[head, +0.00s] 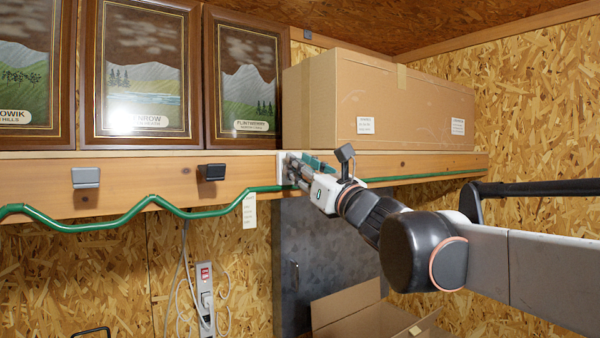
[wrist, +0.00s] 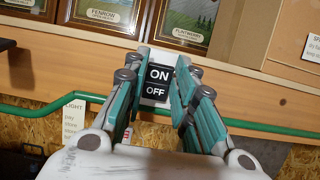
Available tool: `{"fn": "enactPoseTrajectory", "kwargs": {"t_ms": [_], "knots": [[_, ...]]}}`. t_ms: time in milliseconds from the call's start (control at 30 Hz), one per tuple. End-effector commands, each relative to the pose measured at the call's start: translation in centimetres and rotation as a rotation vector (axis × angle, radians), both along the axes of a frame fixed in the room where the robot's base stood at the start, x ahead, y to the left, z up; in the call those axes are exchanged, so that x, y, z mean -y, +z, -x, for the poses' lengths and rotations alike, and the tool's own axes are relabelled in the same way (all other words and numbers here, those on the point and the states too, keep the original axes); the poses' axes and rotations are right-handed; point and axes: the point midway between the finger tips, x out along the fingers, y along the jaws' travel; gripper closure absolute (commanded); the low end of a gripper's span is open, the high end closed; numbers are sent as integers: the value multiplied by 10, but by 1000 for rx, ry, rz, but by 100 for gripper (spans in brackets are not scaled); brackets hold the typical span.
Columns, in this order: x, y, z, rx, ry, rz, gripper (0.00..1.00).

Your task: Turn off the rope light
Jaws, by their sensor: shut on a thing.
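The rope light looks like the green tube (head: 110,222) running in a wave along the shelf's front board; it also crosses the wrist view (wrist: 265,126). I cannot tell whether it glows. A dark switch (wrist: 157,82) with ON above and OFF below sits on the board, straight ahead in the wrist view. A white tag (wrist: 73,118) reading LIGHT hangs left of it, also seen in the head view (head: 249,211). My gripper (head: 290,170) is at the board, its fingers on both sides of the switch and shut on it. The fingers hide the switch's sides.
Framed landscape pictures (head: 145,72) and a large cardboard box (head: 385,105) stand on the shelf (head: 130,178). A power strip (head: 205,297) with cables and an open carton (head: 350,310) are below.

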Motion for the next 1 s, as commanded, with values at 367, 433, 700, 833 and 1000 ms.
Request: {"fn": "enactPoseTrajectory", "kwargs": {"t_ms": [367,433,700,833,1000], "knots": [[0,0,0,-1,0,1,55],[0,0,0,-1,0,1,55],[4,-2,5,0,-1,1,55],[14,-7,19,-1,-2,0,55],[32,-19,47,-1,-3,1,55]]}}
